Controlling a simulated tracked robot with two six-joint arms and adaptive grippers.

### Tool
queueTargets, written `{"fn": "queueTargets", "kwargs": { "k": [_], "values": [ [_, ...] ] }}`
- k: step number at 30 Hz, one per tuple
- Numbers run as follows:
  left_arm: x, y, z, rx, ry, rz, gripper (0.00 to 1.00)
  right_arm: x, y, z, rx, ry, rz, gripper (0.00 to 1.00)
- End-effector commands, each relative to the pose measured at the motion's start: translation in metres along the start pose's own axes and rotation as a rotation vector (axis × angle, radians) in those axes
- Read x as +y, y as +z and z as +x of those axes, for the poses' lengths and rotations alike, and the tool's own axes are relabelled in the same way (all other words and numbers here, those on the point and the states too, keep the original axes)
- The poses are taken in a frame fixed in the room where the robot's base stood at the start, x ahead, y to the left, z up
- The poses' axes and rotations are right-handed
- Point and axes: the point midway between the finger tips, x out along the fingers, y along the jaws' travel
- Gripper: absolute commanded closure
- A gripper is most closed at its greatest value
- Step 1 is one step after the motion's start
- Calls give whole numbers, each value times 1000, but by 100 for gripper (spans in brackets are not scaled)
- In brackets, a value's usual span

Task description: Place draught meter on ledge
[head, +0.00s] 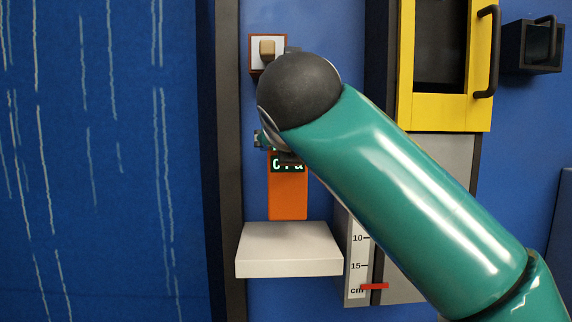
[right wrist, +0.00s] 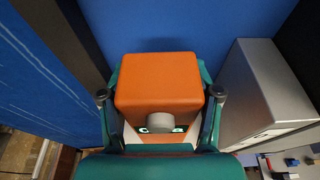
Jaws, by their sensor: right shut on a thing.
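The draught meter is an orange block (head: 287,196) with a dark display strip at its top, upright in the head view. My right gripper (right wrist: 161,95) is shut on it, one finger on each side, and the orange body (right wrist: 160,78) with a grey round knob fills the middle of the right wrist view. In the head view my right arm hides most of that gripper. The ledge (head: 289,262) is a pale slab on the wall. The meter's lower end shows just above the ledge's back edge; I cannot tell whether they touch. My left gripper is out of view.
A grey cabinet with a centimetre scale (head: 358,245) and red marker stands right of the ledge. A yellow-framed door (head: 445,112) is above it. A small switch box (head: 267,52) is on the wall above the meter. The visible top of the ledge is bare.

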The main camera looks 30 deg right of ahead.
Motion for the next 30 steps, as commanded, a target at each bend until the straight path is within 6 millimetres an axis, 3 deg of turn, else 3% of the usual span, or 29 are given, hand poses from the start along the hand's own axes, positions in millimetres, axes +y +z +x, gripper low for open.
{"fn": "queueTargets", "kwargs": {
  "k": [13,29,30],
  "values": [
    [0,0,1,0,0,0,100,-1,-31,9,0,0,0,84],
    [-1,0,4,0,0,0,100,0,-40,15,-1,2,1,84],
    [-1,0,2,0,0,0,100,0,-39,15,-1,2,1,30]
  ]
}}
